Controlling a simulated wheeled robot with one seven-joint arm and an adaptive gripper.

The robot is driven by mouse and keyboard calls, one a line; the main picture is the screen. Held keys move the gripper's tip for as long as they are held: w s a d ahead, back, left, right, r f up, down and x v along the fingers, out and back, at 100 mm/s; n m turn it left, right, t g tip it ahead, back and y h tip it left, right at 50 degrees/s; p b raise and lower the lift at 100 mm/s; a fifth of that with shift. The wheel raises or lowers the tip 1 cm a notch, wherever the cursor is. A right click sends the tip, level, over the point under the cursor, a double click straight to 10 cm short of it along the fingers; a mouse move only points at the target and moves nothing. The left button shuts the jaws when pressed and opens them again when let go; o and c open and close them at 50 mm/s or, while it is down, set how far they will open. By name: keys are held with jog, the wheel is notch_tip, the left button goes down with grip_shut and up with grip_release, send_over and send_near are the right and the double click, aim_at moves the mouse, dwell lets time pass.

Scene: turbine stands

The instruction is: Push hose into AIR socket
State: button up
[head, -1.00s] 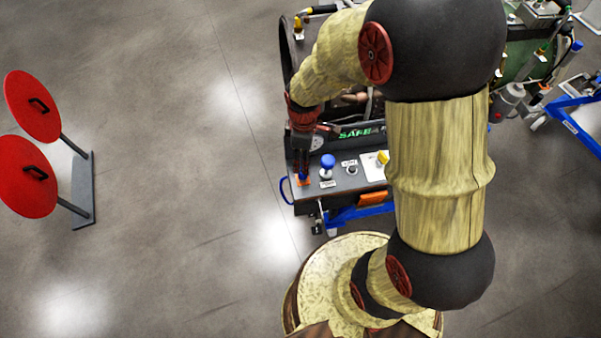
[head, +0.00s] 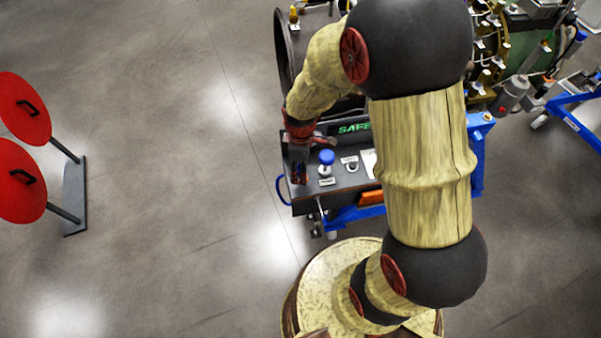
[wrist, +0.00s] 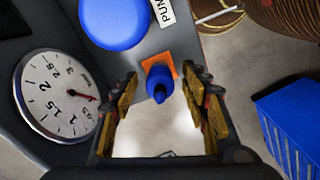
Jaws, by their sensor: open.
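My gripper (head: 299,170) is over the left end of the control panel (head: 345,182) in the head view. In the wrist view my gripper (wrist: 162,88) is open, with one finger on each side of a blue tapered fitting (wrist: 158,80). The fitting stands at an orange square plate by the panel edge. I see gaps between it and both fingers. It may be the hose end or its socket; I cannot tell which. No AIR label is readable.
A large blue knob (wrist: 113,18) is close to the fitting, with a partly cut-off label beside it. A gauge (wrist: 58,95) is on the left. Two red discs on posts (head: 25,108) stand on the floor at left, with open floor between.

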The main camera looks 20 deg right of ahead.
jog(key=shift+c, duration=1.4)
grip_shut()
